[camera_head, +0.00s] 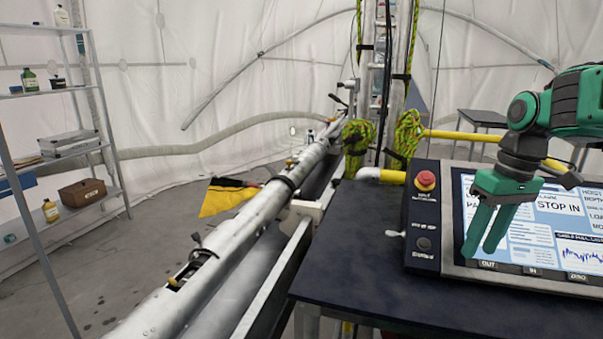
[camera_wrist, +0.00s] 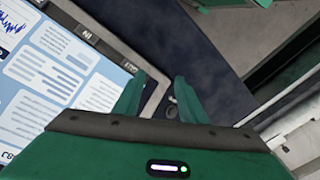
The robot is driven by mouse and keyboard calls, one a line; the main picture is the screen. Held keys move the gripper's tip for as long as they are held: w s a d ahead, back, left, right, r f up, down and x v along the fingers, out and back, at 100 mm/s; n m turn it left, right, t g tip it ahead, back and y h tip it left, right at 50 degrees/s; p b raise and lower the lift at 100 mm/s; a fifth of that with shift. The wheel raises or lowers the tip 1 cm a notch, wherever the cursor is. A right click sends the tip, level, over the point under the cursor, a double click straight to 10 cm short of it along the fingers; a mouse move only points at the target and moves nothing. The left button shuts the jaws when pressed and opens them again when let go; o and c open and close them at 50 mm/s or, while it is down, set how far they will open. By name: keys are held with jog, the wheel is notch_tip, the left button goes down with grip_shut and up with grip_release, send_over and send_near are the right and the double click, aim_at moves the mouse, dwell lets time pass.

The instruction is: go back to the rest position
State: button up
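My gripper (camera_head: 483,232) is green and hangs in front of the control panel screen at the right of the head view. Its fingers point down and are a little apart, with nothing between them. In the wrist view my gripper (camera_wrist: 158,98) shows two green fingers with a clear gap between them. The control panel's lit screen (camera_wrist: 60,65) lies to the left of the fingers there. I cannot tell whether the fingertips touch the panel.
The control panel (camera_head: 423,220) has a red emergency button (camera_head: 426,180) and stands on a dark table (camera_head: 360,225). A long metal pole assembly (camera_head: 235,225) runs along the middle. Metal shelves (camera_head: 85,88) stand at the left. Open floor (camera_head: 110,250) lies between them.

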jog(key=s+d+f+m, duration=0.1)
jog(key=s+f+m, duration=0.2)
jog(key=s, duration=0.4)
jog(key=s+d+f+m, duration=0.2)
jog(key=s+f+m, duration=0.1)
jog(key=s, duration=0.4)
jog(key=s+d+f+m+h, duration=0.1)
jog(key=s+d+f+m, duration=0.1)
jog(key=s, duration=0.5)
notch_tip(320, 180, down, 2)
jog(key=shift+s+f+m, duration=0.1)
jog(key=shift+s+m, duration=0.1)
jog(key=shift+m, duration=0.6)
jog(key=shift+g, duration=0.3)
jog(key=shift+w+f, duration=0.25)
jog(key=shift+w, duration=0.4)
